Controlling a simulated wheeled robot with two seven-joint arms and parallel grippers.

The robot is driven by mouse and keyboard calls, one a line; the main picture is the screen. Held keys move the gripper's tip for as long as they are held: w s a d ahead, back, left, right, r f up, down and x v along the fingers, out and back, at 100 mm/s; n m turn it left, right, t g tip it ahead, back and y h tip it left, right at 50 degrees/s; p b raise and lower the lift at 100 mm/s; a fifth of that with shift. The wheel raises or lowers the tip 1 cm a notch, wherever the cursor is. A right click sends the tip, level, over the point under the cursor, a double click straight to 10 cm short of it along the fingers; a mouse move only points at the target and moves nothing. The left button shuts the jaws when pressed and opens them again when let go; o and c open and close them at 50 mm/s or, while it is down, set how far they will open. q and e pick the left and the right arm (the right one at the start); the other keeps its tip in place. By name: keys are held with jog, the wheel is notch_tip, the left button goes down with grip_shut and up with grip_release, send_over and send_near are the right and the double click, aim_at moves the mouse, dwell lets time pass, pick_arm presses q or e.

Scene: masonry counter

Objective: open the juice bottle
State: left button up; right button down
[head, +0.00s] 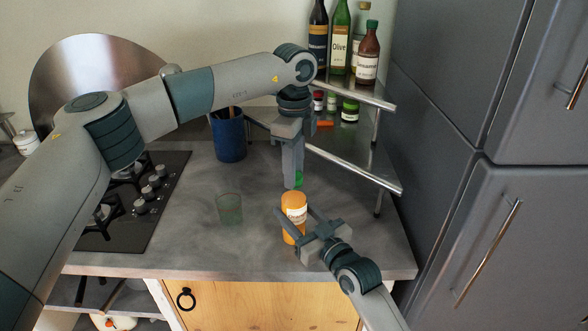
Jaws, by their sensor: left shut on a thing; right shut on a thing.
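The juice bottle (294,202) is orange with a pale label and stands upright near the counter's front edge. My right gripper (292,226) comes from the lower right and is shut around the bottle's body, hiding part of it. My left gripper (294,181) points straight down from above and is shut on the green cap (299,179). The cap is at the top of the bottle, partly hidden by a finger. I cannot tell clearly whether the cap touches the bottle's mouth.
An empty greenish glass (229,209) stands left of the bottle. A blue utensil pot (229,138) and a metal corner shelf (356,168) with jars and tall bottles stand behind. A gas hob (130,220) is at left, dark cabinets (515,220) at right.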

pick_arm(q)
jog(key=shift+r, duration=0.35)
dwell(0.3)
jog(key=shift+r, duration=0.35)
jog(key=shift+r, duration=0.5)
jog(key=shift+r, duration=1.95)
pick_arm(e)
jog(key=c, duration=0.7)
grip_release()
jog(key=shift+c, duration=0.2)
pick_arm(q)
notch_tip(320, 180, down, 3)
jog(key=shift+r+b, duration=0.2)
jog(key=shift+b, duration=1.05)
pick_arm(e)
jog(key=v, duration=1.2)
